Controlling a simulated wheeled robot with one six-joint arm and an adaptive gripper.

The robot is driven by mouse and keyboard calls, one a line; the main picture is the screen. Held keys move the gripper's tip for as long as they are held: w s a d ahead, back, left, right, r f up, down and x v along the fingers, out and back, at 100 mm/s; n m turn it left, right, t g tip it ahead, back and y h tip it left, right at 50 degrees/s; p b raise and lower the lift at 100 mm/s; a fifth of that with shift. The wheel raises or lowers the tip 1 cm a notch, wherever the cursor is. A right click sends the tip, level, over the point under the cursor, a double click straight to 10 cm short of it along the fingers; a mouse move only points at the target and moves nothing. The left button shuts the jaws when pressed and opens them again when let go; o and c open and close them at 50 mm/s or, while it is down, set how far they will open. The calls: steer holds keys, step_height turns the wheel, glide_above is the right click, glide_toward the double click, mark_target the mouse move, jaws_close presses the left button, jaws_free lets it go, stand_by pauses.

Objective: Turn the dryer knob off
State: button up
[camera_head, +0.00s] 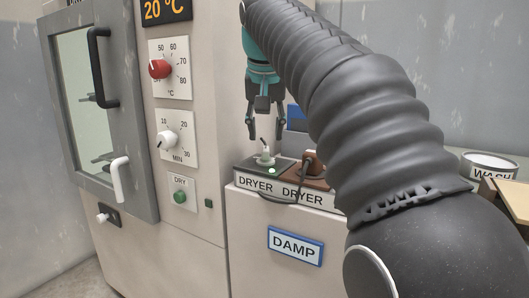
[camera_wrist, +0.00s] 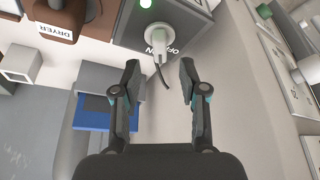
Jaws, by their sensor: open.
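A pale knob (camera_head: 265,156) stands on a grey switch box (camera_head: 248,167) labelled DRYER. It also shows in the wrist view (camera_wrist: 158,36), with ON printed to its left, OFF to its right and a thin dark stem or cord beside it. I cannot tell which way it is set. A green lamp (camera_wrist: 146,3) glows on the same box. My gripper (camera_head: 264,132) points down just above the knob. In the wrist view its fingertips (camera_wrist: 160,68) are spread wide and empty, with the knob beyond them, apart from both.
A brown unit (camera_head: 314,175), also labelled DRYER, sits right beside the switch box. The drying cabinet at left has a red dial (camera_head: 159,69), a white timer knob (camera_head: 167,140) and a protruding door handle (camera_head: 120,178). A DAMP sign (camera_head: 295,245) is below.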

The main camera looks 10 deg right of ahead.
mark_target(266, 148)
steer(key=shift+b+x, duration=0.45)
steer(key=shift+x, duration=1.8)
